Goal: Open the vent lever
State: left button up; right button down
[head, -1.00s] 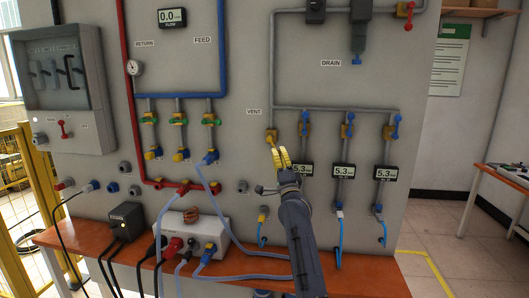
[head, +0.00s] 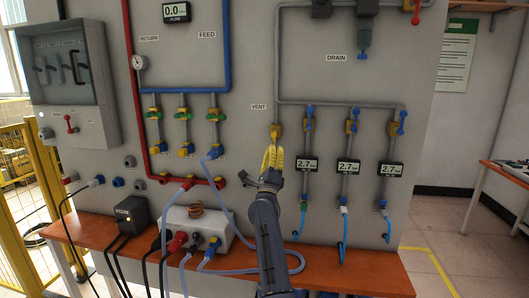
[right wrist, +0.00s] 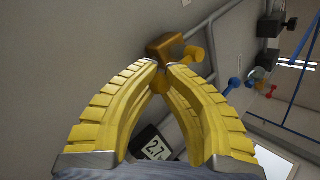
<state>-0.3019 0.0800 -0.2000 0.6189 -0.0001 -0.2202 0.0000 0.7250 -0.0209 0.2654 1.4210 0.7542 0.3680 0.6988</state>
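The vent valve (head: 276,131) is a brass-coloured body on the pipe beside the VENT label (head: 258,107). My right gripper (head: 272,150), with yellow ribbed fingers, is right below and in front of it. In the right wrist view the valve body (right wrist: 165,45) lies just beyond the fingertips (right wrist: 165,67). One yellow knob (right wrist: 192,54) shows outside the right fingertip, and another yellow rounded end (right wrist: 158,83) shows between the fingers. The fingertips hide the middle of the lever. The tips are close together, with a wide gap nearer the palm; a firm grip cannot be made out. My left gripper is out of view.
Three blue-handled valves (head: 309,118) and displays reading 2.7 (head: 308,164) stand to the right of the vent. Hoses and a white box (head: 190,230) crowd the left of the orange bench (head: 370,275).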

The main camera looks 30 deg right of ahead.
dwell(0.4)
jog(key=c, duration=1.2)
grip_release()
jog(key=v, duration=1.2)
